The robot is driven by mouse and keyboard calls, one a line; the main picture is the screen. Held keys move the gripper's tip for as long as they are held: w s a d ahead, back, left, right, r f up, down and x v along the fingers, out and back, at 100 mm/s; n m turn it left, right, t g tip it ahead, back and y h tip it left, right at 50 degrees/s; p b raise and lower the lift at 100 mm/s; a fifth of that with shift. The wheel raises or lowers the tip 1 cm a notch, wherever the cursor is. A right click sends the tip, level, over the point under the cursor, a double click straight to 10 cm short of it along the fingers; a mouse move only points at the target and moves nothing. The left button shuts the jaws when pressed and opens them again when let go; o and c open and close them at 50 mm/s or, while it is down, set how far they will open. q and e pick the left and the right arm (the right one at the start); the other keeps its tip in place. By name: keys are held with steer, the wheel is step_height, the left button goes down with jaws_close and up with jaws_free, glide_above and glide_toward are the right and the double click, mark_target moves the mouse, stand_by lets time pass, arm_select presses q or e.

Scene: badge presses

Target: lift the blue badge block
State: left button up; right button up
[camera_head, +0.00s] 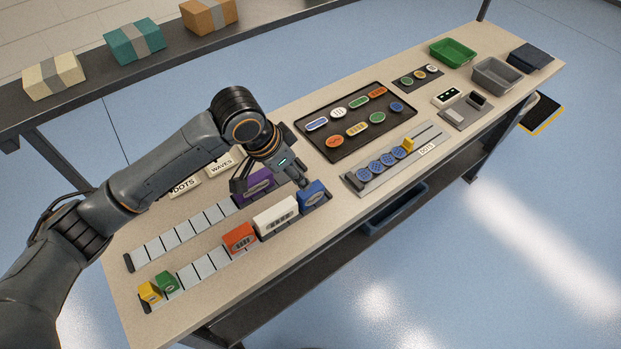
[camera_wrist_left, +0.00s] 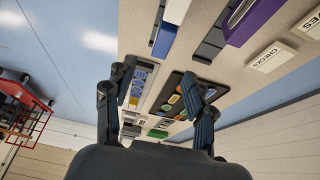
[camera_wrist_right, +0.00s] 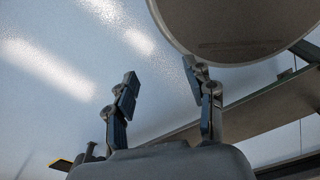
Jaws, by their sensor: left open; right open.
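The blue badge block (camera_head: 312,194) stands at the right end of the front row of blocks on the table, beside the white block (camera_head: 276,217). My left gripper (camera_head: 270,183) is open and empty, beside the blue block and in front of part of the purple block (camera_head: 254,188). One finger appears close to the blue block's upper left; I cannot tell whether they touch. In the left wrist view the blue block (camera_wrist_left: 164,41) lies outside the open fingers, above them in the picture. My right gripper (camera_wrist_right: 162,84) is open and empty, seen only in its wrist view.
An orange block (camera_head: 239,238), a green block (camera_head: 167,282) and a yellow block (camera_head: 149,292) stand farther left in the front row. A dark tray of badges (camera_head: 347,151) and a dots rack (camera_head: 358,188) lie to the right. Bare table separates the rows.

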arm_select(q)
steer(key=p, duration=0.1)
glide_above(310, 189)
steer(key=s+a, duration=0.2)
step_height(310, 189, down, 5)
steer(key=shift+s+d+r, duration=0.1)
steer(key=shift+w+x, duration=0.2)
steer(key=shift+x, duration=0.9)
steer(key=p+x, duration=0.2)
steer(key=x, duration=0.2)
steer(key=shift+w+f, duration=0.2)
steer(key=shift+f, duration=0.55)
arm_select(e)
steer(key=r, duration=0.2)
steer(key=d+r, duration=0.1)
steer(key=shift+s+r, duration=0.15)
steer(key=shift+s, duration=0.2)
